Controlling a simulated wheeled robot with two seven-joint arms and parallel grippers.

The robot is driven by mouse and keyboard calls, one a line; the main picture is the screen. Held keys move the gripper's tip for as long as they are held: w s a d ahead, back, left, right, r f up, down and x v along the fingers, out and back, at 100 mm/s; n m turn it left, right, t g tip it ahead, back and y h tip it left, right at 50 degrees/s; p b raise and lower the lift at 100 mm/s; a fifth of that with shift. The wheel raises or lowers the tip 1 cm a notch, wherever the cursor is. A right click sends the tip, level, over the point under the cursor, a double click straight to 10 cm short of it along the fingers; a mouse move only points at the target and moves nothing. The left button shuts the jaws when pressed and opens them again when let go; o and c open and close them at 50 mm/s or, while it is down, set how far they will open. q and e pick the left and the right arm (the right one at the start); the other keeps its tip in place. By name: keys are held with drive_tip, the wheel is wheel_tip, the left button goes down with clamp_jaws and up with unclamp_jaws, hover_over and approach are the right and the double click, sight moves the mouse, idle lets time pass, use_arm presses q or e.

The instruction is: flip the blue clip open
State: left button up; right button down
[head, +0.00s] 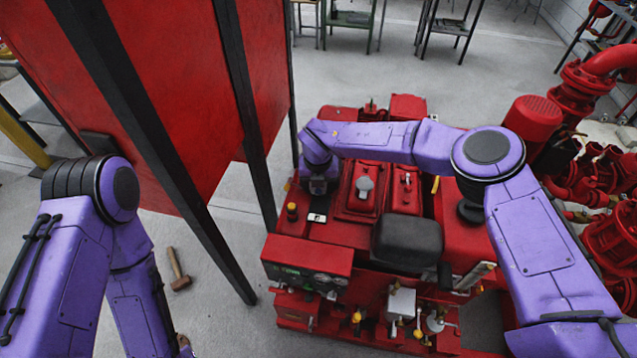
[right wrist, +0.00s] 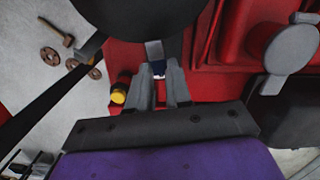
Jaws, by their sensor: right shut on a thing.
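My right gripper (head: 318,186) is over the back left part of the red pump set, beside the red and black frame. In the head view the clip is hidden by the gripper. My left arm is at the lower left, and its gripper is not visible.
A yellow-topped knob (right wrist: 118,96) stands close beside the right fingers. A grey-capped fitting (head: 364,187) and a black seat-like cover (head: 407,238) are to the right. A tall red panel (head: 180,80) with black posts stands left. A hammer (head: 178,268) lies on the floor.

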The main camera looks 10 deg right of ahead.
drive_tip(key=shift+s+f+t+b, duration=0.45)
drive_tip(key=shift+t+b, duration=0.1)
drive_tip(key=shift+t, duration=0.15)
drive_tip(key=s+f+t+b, duration=0.1)
drive_tip(key=t+b, duration=0.1)
drive_tip(key=b, duration=0.1)
drive_tip(key=s+t+b, duration=0.1)
drive_tip(key=b, duration=0.3)
drive_tip(key=shift+s+a+f+t+h, duration=0.1)
drive_tip(key=shift+a+f+t+h, duration=0.1)
drive_tip(key=shift+f+t+h, duration=0.15)
drive_tip(key=shift+s+t+b, duration=0.2)
drive_tip(key=shift+t+b, duration=0.35)
drive_tip(key=shift+b, duration=0.15)
drive_tip(key=shift+r, duration=0.1)
drive_tip(key=c, duration=1)
unclamp_jaws()
drive_tip(key=shift+c, duration=0.2)
drive_tip(key=b+v, duration=0.1)
drive_tip(key=v, duration=0.9)
drive_tip(key=shift+r, duration=0.15)
drive_tip(key=shift+s+a, duration=0.1)
drive_tip(key=shift+a, duration=0.05)
